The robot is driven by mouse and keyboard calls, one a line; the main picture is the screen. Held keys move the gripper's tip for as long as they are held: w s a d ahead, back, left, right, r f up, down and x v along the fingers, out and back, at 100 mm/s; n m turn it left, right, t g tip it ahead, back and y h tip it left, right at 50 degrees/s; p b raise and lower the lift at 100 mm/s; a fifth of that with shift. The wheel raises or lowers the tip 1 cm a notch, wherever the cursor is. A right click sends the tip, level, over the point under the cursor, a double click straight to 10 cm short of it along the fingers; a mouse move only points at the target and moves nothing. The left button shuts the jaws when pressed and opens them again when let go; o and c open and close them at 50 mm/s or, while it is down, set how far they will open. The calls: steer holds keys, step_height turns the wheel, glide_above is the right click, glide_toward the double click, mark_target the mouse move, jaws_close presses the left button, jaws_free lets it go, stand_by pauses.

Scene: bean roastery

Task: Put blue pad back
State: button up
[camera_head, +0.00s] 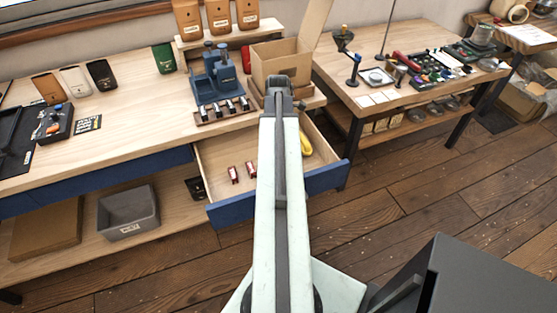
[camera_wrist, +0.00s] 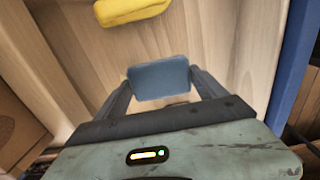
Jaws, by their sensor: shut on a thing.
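A blue pad (camera_wrist: 160,79) is between the two fingers of my gripper (camera_wrist: 162,88) in the wrist view, and the gripper is shut on it. The pad is over the inside of the open drawer (camera_head: 222,160), with the drawer's blue front (camera_wrist: 295,60) to the right in the wrist view. In the head view my arm hides the fingers and the pad. I cannot tell how far the pad is above the drawer bottom.
A yellow thing (camera_wrist: 130,9) lies in the drawer ahead of the pad. Two small red-and-white things (camera_head: 234,174) lie at the drawer's left. A cardboard box (camera_head: 277,66) and a blue device (camera_head: 217,76) stand on the bench above. A grey bin (camera_head: 128,213) sits on the lower shelf.

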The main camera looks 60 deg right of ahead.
step_height(320, 180, down, 7)
steer(key=b, duration=0.5)
steer(key=shift+r, duration=0.35)
steer(key=shift+f, duration=0.15)
steer(key=o, duration=1.1)
step_height(320, 180, up, 13)
steer(key=p, duration=1.2)
steer(key=shift+f+p, duration=0.2)
steer(key=shift+p, duration=0.15)
steer(key=shift+f, duration=0.1)
